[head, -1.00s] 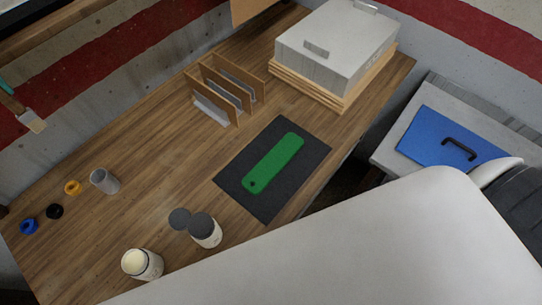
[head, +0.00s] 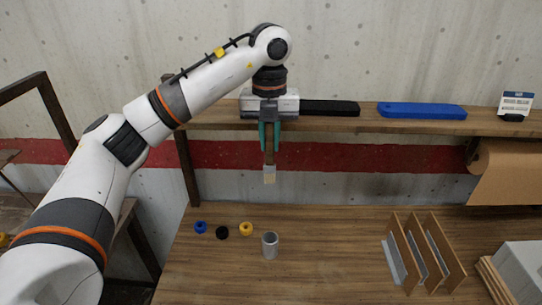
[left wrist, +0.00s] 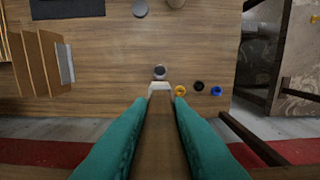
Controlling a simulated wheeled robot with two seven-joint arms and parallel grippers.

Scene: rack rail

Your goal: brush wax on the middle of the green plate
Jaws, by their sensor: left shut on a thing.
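My left gripper (head: 269,138), with teal fingers, is shut on the handle of a brush (head: 269,174). The brush hangs bristles down, above the table and in front of the back wall, below shelf height. In the left wrist view the brush (left wrist: 159,88) points away between the fingers, its pale bristles apart from the table. The green plate is out of view now. Part of the dark mat (left wrist: 67,9) shows at the top of the left wrist view. My right gripper is not in view.
A grey cup (head: 270,245) stands on the table (head: 330,270) near blue (head: 200,227), black (head: 222,232) and yellow (head: 246,229) rings. A wooden rack (head: 425,255) stands right. The shelf (head: 375,122) holds a black bar (head: 330,108) and a blue bar (head: 422,111).

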